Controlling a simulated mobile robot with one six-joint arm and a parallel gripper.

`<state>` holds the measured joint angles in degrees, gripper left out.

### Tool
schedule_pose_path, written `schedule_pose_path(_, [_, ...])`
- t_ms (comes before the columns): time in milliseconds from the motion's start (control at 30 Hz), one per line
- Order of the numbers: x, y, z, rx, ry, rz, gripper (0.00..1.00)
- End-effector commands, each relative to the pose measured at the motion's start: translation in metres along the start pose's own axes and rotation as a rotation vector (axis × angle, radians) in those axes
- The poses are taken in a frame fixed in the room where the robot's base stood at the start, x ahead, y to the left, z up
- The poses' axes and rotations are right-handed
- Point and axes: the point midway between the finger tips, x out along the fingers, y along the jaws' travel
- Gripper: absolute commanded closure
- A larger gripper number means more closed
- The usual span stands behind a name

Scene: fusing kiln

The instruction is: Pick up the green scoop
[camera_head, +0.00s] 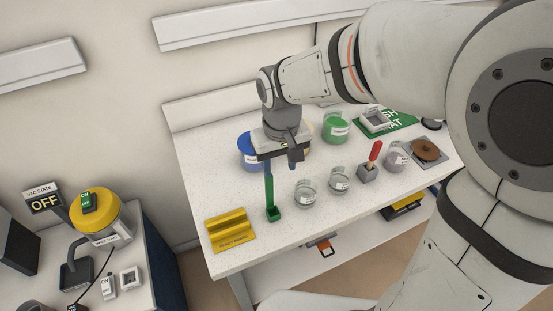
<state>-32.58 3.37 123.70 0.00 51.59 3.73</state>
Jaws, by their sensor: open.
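The green scoop (270,194) stands upright on the white worktop, with a tall thin handle and a small square green base at its foot. My gripper (280,166) is right above the worktop, pointing down with its jaws open. One finger overlaps the top of the scoop's handle in the picture; the other is a little to the right. I cannot tell whether the handle lies between the fingers or behind them. The scoop stands on its own and does not look lifted.
A yellow block (230,230) is left of the scoop. A blue jar (248,150) is behind, partly hidden by my gripper. Clear glass jars (305,194) stand to the right, with a red-handled tool (375,151) and a green jar (335,127) beyond. The worktop's front is clear.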

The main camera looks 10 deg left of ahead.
Motion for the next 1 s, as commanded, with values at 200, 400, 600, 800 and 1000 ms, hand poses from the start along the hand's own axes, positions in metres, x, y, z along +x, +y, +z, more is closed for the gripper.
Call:
schedule_pose_path(200, [0.008, -0.024, -0.011, -0.050, -0.026, 0.001, 0.56])
schedule_pose_path(400, [0.030, -0.024, -0.010, -0.051, -0.029, 0.001, 0.56])
schedule_pose_path(600, [0.054, -0.024, -0.004, -0.050, -0.030, 0.002, 0.56])
schedule_pose_path(800, [0.080, -0.024, -0.002, -0.049, -0.027, 0.001, 0.56])
schedule_pose_path(1000, [0.084, -0.024, -0.003, -0.049, -0.023, 0.001, 0.56])
